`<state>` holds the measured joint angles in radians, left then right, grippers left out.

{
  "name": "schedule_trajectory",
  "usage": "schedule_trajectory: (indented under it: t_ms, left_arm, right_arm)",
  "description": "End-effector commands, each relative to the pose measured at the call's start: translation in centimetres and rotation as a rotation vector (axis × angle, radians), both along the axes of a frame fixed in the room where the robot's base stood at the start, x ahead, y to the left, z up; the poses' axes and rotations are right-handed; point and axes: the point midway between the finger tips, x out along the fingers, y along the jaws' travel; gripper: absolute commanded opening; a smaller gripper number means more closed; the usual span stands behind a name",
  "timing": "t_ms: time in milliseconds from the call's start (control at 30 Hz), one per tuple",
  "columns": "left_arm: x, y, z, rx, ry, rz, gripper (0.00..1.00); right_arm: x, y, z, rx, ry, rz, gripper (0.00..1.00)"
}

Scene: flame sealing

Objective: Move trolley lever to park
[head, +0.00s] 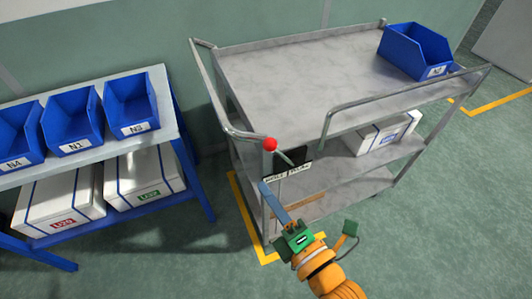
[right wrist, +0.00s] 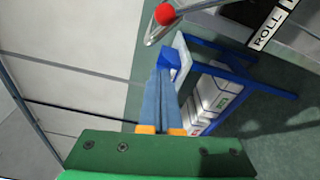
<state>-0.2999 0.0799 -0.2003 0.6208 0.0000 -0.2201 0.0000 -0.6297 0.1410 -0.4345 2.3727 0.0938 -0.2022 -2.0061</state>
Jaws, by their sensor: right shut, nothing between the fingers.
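The grey metal trolley (head: 300,62) stands at the centre right in the head view. Its lever has a red ball knob (head: 270,143) on a thin rod that leans left, toward the side of the ROLL label (head: 275,179). A second label (head: 300,168) sits right of it, its text hard to read. My right gripper (head: 266,187) is shut and empty, its blue fingers below the knob and apart from it. In the right wrist view the closed fingers (right wrist: 164,80) point up, with the red knob (right wrist: 165,14) beyond them and the ROLL label (right wrist: 268,28) at upper right. My left gripper is not in view.
A blue bin (head: 415,50) sits on the trolley's top and a white box (head: 383,133) on its middle shelf. A rack (head: 165,80) with blue bins and white boxes stands left. Yellow floor tape (head: 240,207) borders the trolley. Green floor is clear in front.

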Motion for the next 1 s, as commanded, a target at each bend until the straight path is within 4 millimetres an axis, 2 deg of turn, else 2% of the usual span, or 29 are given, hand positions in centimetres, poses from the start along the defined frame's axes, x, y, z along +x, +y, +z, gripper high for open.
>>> schedule_trajectory:
  t_ms: [267,367,733,900,1000]
  left_arm:
    - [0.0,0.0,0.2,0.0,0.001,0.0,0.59]
    - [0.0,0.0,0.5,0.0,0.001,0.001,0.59]
    - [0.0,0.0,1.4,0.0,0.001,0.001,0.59]
    - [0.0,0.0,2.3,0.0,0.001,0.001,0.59]
    - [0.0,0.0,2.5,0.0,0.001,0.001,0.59]
  right_arm:
    - [0.5,0.2,0.0,0.001,0.002,-0.001,0.0]
    - [1.8,0.8,0.1,0.002,0.0,-0.003,0.0]
    - [9.0,4.4,-0.2,0.004,0.002,-0.001,0.0]
    - [9.4,1.8,0.3,-0.002,0.004,-0.001,0.0]
    - [9.4,0.9,0.4,-0.001,0.004,0.0,0.0]
